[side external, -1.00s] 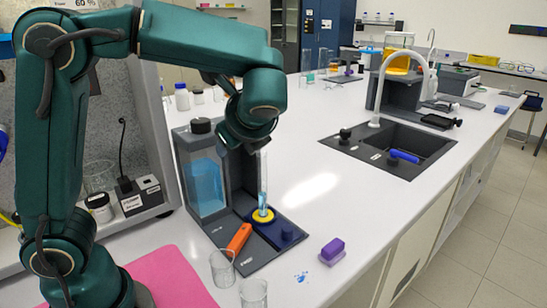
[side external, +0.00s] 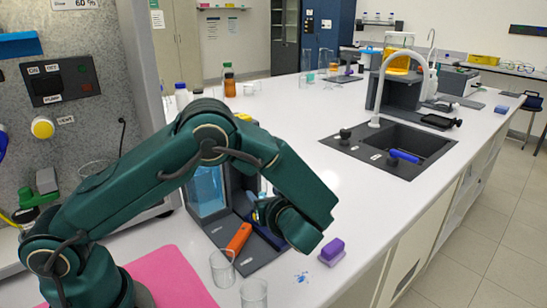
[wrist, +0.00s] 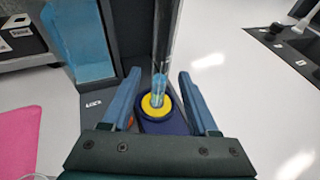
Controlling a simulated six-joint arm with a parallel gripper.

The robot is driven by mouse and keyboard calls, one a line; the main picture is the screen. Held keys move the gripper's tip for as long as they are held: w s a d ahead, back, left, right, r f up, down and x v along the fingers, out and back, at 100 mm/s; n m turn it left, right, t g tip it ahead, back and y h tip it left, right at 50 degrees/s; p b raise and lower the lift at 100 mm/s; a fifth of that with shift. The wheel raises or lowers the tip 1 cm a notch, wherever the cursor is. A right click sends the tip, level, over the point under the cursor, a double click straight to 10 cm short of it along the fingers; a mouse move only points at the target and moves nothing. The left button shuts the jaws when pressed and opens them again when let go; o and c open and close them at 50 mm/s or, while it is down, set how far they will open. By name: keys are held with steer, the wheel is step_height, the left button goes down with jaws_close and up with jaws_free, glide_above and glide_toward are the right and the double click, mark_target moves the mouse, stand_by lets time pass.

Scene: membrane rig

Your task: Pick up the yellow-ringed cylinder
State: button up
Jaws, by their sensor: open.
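The yellow-ringed cylinder (wrist: 159,84) is a clear upright tube with blue liquid low inside it. It stands in a yellow ring (wrist: 155,104) on a dark blue base. My gripper (wrist: 157,82) is open in the wrist view, with one blue finger on each side of the cylinder and a gap on both sides. In the side view my gripper (side external: 262,205) is low at the rig, and my wrist hides most of the cylinder and its ring.
A tank of blue liquid (side external: 208,190) stands left of the gripper on the dark rig base. An orange-handled tool (side external: 238,238) lies in front, near two clear beakers (side external: 222,268). A purple block (side external: 333,250) sits to the right. Free white bench lies beyond it.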

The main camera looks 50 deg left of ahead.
mark_target(259, 190)
steer(key=shift+x, duration=2.65)
steer(key=shift+d+f, duration=0.1)
steer(key=shift+f, duration=0.05)
jaws_close()
